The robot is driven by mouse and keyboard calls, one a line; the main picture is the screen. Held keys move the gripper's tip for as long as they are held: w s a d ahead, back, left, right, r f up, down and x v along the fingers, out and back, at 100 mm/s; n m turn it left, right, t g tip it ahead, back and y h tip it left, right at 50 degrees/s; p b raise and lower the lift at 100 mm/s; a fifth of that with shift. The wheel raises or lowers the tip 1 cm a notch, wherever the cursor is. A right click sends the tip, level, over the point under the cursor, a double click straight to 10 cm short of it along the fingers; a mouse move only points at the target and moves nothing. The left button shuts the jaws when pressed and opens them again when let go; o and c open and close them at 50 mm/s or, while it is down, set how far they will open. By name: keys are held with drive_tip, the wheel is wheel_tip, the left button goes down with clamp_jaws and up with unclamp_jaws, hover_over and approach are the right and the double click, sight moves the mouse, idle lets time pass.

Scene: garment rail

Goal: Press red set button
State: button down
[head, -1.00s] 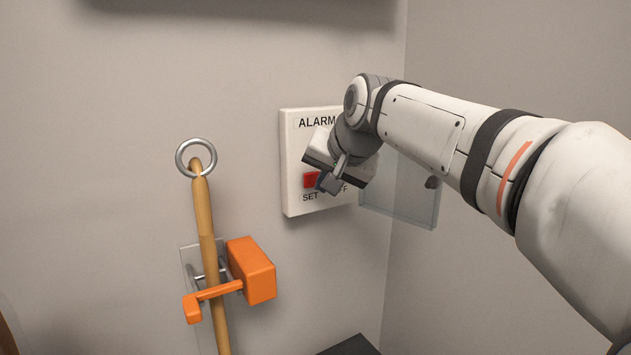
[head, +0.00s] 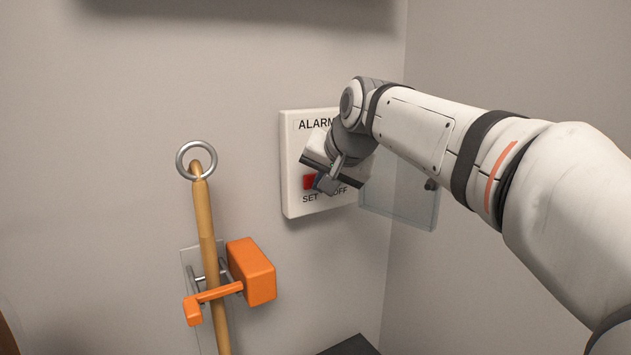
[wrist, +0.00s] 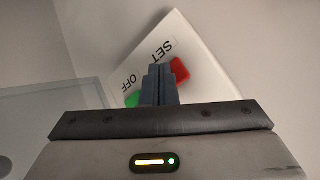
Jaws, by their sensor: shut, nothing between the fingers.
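The red SET button (head: 309,181) is on the white alarm panel (head: 293,140) on the wall. In the head view my gripper (head: 324,184) is shut and empty, its tips overlapping the button's right side. In the wrist view the red button (wrist: 180,70) shows just right of my closed fingertips (wrist: 160,70), and the green OFF button (wrist: 132,100) shows to their left, partly hidden. The tips are close to the panel face; I cannot tell whether they touch the red button.
A clear cover (head: 400,200) hangs open at the panel's right, beside the wall corner. A wooden pole (head: 203,215) with a metal ring (head: 196,160) stands left in an orange-latched holder (head: 252,272). The wall between holder and panel is clear.

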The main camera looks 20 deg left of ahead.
drive_tip(key=shift+w+a, duration=0.25)
drive_tip(key=shift+a, duration=0.05)
idle(0.6)
drive_tip(key=shift+s+d, duration=0.1)
idle(0.3)
drive_tip(key=shift+s+d, duration=0.45)
drive_tip(key=shift+d, duration=0.05)
drive_tip(key=s+d+b, duration=0.2)
drive_tip(key=s+d, duration=0.1)
drive_tip(key=shift+s+d+b, duration=0.1)
drive_tip(key=shift+d+b, duration=0.2)
drive_tip(key=shift+d, duration=0.1)
idle(0.7)
